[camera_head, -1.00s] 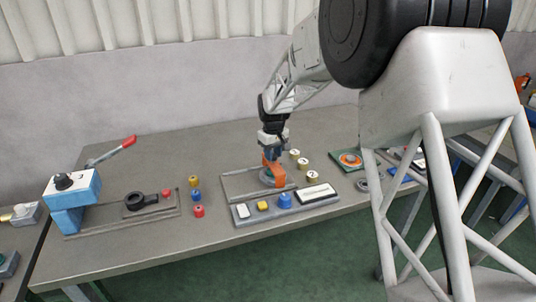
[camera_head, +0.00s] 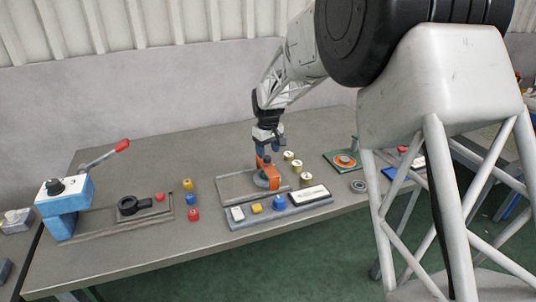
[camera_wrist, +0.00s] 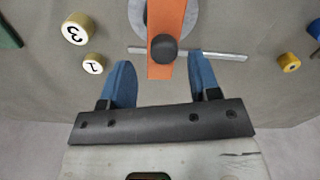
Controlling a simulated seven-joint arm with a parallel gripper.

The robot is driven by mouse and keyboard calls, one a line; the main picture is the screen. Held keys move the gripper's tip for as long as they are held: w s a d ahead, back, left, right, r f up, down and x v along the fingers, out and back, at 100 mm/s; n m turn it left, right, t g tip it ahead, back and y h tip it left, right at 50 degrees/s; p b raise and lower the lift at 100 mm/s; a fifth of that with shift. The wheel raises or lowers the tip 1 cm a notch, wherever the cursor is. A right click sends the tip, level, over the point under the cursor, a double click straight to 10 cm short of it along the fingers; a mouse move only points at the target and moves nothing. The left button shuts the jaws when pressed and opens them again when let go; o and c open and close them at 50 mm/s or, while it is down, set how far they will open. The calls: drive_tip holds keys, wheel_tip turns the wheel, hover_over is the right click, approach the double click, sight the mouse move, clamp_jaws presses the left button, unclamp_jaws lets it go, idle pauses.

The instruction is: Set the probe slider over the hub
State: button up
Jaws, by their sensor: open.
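The probe slider (camera_head: 273,178) is an orange upright bridge on the grey rail fixture in mid-table. In the wrist view it is an orange bar (camera_wrist: 166,20) with a round dark knob (camera_wrist: 164,47). The round grey hub (camera_head: 260,181) sits at the orange piece's foot. In the wrist view the hub's rim (camera_wrist: 191,18) shows on both sides of the bar, which hides its middle. My gripper (camera_head: 268,149) is just above the orange piece. Its blue fingers (camera_wrist: 161,68) are open, one to each side of the knob, with clear gaps.
Brass numbered cylinders (camera_head: 290,156) stand close right of the fixture. A grey tray (camera_head: 240,222) with a yellow block, a blue knob and a label lies in front. A blue clamp with a red-tipped lever (camera_head: 65,207) stands left, beside small coloured knobs (camera_head: 189,197). The back of the table is clear.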

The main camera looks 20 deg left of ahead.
drive_tip(key=shift+r, duration=2.7)
drive_tip(key=shift+d, duration=0.1)
drive_tip(key=shift+d+r, duration=0.15)
drive_tip(key=s+d+r+m, duration=0.2)
drive_tip(key=s+d+r, duration=0.25)
drive_tip(key=d, duration=0.75)
drive_tip(key=s+d+r+m+t, duration=0.15)
drive_tip(key=s+d+r, duration=0.3)
drive_tip(key=d, duration=0.65)
drive_tip(key=s+d+r+m, duration=0.3)
drive_tip(key=s+d+r, duration=0.15)
drive_tip(key=d, duration=0.75)
drive_tip(key=s+d+f+m, duration=0.1)
drive_tip(key=s+d+m, duration=0.1)
drive_tip(key=s+d, duration=0.4)
drive_tip(key=s+d+f+m, duration=0.1)
drive_tip(key=s+d+f, duration=0.1)
drive_tip(key=s+d, duration=0.5)
drive_tip(key=s+d+f+m+t, duration=0.1)
drive_tip(key=s+d, duration=0.5)
drive_tip(key=s, duration=0.9)
drive_tip(key=shift+s+d+f+m, duration=0.15)
drive_tip(key=shift+f+m, duration=0.45)
drive_tip(key=shift+m, duration=0.25)
